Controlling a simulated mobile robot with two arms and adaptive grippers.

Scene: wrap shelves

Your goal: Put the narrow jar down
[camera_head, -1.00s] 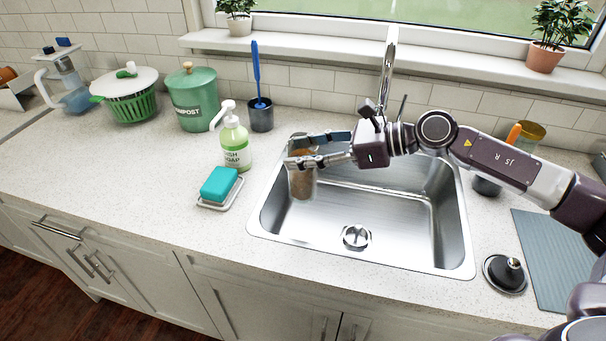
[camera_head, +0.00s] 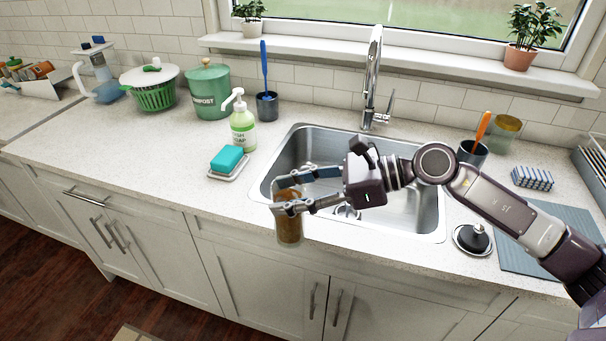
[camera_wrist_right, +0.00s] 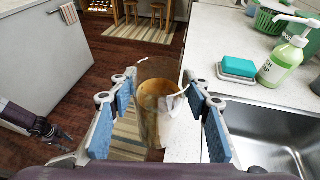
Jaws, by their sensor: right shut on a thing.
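The narrow jar (camera_head: 289,228) is a clear, upright cylinder with brown contents. My right gripper (camera_head: 282,192) is shut on its upper part and holds it near the front left of the sink, in front of the counter's edge in the picture. In the right wrist view the jar (camera_wrist_right: 160,112) is between the blue-padded fingers, with floor and counter edge behind it. My left gripper (camera_wrist_right: 60,137) shows small at the left of the right wrist view; its jaws are too small to judge.
The sink (camera_head: 410,215) lies behind the jar. A soap dish (camera_head: 228,174) and a soap bottle (camera_head: 242,130) stand left of the sink. The counter (camera_head: 140,160) left of the dish is clear. A drain plug (camera_head: 472,240) and grey mat (camera_head: 540,240) are at right.

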